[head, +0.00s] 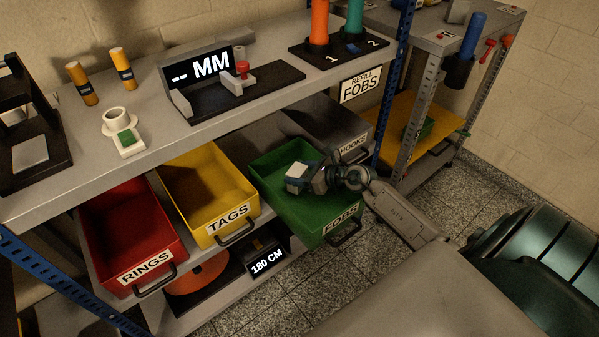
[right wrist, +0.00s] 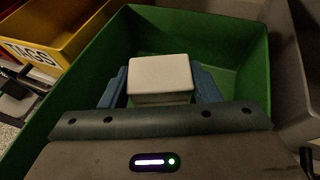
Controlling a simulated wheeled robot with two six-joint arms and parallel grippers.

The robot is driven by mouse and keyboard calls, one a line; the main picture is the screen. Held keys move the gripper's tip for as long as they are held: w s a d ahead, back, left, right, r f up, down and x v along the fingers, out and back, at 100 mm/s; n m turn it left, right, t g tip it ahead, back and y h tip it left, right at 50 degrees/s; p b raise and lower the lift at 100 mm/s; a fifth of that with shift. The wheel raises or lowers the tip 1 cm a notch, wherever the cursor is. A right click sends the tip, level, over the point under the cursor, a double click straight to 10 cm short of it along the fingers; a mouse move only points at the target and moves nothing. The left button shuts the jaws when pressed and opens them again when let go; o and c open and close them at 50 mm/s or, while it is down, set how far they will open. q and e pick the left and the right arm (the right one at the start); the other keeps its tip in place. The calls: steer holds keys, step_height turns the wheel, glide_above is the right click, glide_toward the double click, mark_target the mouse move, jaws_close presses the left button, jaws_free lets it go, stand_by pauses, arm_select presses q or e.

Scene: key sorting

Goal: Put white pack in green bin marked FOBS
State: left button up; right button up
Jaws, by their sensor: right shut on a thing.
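The green bin (head: 276,205), labelled FOBS, stands on the middle shelf between the yellow bin and the grey bin. My right gripper (head: 299,176) is over the green bin, shut on the white pack (head: 295,171). In the right wrist view, the white pack (right wrist: 160,78) sits between the two blue fingers, with the green bin (right wrist: 228,48) around and below it. I cannot tell how far the pack is above the bin's floor. The part of the green bin I can see looks empty. My left gripper is not in view.
A yellow TAGS bin (head: 196,190) and red RINGS bin (head: 128,226) stand to the left, and a grey HOOKS bin (head: 325,124) to the right. The upper shelf (head: 150,138) overhangs behind. A REFILL FOBS sign (head: 361,85) hangs from its edge.

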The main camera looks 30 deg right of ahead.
steer(key=shift+f, duration=0.15)
steer(key=o, duration=1.1)
steer(key=shift+c, duration=0.2)
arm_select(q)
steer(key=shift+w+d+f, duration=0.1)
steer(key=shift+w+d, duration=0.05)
arm_select(e)
steer(key=shift+r+p, duration=0.3)
steer(key=shift+r, duration=0.1)
steer(key=shift+r+p, duration=0.3)
steer(key=shift+r, duration=0.15)
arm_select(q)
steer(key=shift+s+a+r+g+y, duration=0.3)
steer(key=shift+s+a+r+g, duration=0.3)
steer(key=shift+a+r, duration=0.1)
arm_select(e)
steer(key=v, duration=1.1)
steer(key=shift+s+d, duration=0.25)
steer(key=shift+s, duration=0.15)
steer(key=shift+f, duration=0.15)
